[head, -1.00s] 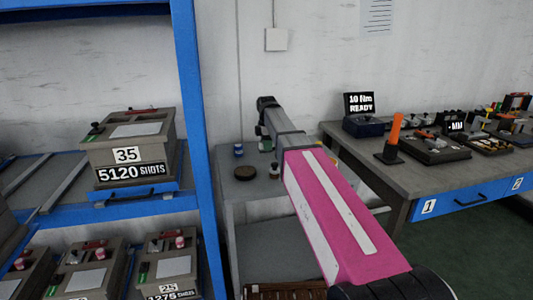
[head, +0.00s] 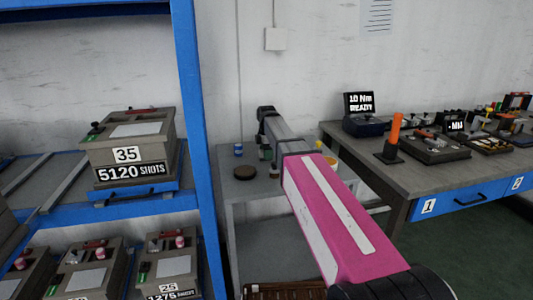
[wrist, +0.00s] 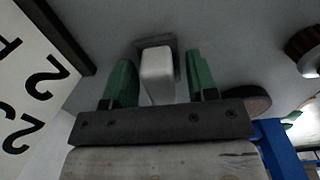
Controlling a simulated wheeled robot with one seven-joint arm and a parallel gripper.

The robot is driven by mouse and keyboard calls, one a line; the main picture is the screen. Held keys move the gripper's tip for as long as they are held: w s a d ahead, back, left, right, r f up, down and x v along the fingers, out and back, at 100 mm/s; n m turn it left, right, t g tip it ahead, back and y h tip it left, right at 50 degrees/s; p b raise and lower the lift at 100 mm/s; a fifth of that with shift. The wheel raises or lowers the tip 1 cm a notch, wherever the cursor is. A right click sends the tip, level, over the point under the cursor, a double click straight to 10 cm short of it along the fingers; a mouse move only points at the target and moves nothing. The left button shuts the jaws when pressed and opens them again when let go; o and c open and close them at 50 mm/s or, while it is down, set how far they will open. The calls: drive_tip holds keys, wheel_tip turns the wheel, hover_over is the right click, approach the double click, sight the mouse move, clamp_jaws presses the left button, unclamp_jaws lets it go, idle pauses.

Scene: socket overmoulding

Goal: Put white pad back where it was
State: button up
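The white pad (wrist: 157,78) stands between the two green fingers of my gripper (wrist: 158,60) in the wrist view. A gap shows between the pad and the right finger, and a thin one at the left finger, so my gripper looks open around it. Behind the pad is a small grey square piece (wrist: 168,46) on a grey surface; whether the pad touches it I cannot tell. In the head view my gripper is mostly hidden by my arm, above the small grey side table (head: 228,190), and the pad cannot be made out.
On the side table are a blue-capped jar (head: 238,150), a dark round disc (head: 245,172) and a small brush-like item (head: 274,170). A blue shelf post (head: 190,90) stands close left. The workbench (head: 345,135) at right holds a screen and tools. A numbered white panel (wrist: 25,95) is near my gripper.

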wheel_tip(320, 180, up, 12)
drive_tip(key=shift+r, duration=0.15)
idle(0.6)
